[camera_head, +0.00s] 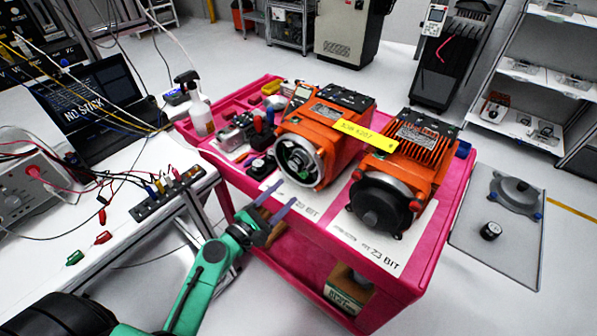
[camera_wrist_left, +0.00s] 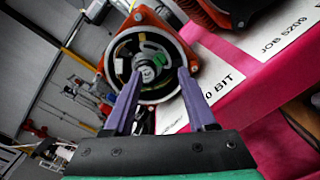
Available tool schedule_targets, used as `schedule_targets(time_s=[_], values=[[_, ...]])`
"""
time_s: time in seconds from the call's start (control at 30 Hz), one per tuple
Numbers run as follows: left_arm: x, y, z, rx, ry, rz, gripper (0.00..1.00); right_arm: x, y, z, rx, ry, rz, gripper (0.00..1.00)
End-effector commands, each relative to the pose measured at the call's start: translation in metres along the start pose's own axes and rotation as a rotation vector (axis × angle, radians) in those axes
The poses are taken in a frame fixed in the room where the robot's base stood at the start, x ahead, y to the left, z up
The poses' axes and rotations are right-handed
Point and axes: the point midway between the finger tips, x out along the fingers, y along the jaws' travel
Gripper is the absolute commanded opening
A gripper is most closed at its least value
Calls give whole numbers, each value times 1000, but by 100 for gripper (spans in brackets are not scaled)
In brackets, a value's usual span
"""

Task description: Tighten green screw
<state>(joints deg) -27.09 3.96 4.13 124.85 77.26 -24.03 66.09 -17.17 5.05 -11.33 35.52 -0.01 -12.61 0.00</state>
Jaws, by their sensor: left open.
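An orange servo motor (camera_head: 318,140) lies on the pink cart with its round end open towards me. The open end (camera_wrist_left: 145,62) shows in the left wrist view, with a silver ring, a dark inside and small green parts (camera_wrist_left: 148,53) near the middle. I cannot tell for sure which green part is the screw. My left gripper (camera_head: 275,203) has purple fingers, open and empty, in front of and below the open end. In the left wrist view its fingertips (camera_wrist_left: 160,76) are on both sides of the hub; contact cannot be told. My right gripper is not in view.
A second orange motor (camera_head: 395,175) with a black round cover stands to the right, on white paper labelled 23 BIT. A yellow label (camera_head: 366,135) bridges the motors. Tools and a spray bottle (camera_head: 197,105) are at the cart's left. A laptop bench (camera_head: 150,165) stands left.

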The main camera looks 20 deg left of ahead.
Motion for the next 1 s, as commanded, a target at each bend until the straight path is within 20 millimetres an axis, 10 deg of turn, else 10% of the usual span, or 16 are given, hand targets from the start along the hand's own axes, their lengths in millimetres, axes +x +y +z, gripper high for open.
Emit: schedule_targets(time_s=[0.23,0.57,0.73,1.0], values=[[56,1,2,-1,-1,1,57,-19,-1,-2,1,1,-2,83],[66,-1,0,1,0,-1,57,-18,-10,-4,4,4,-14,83],[66,-1,0,1,0,-1,0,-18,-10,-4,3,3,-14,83],[66,-1,0,9,0,-1,0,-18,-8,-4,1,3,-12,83]])
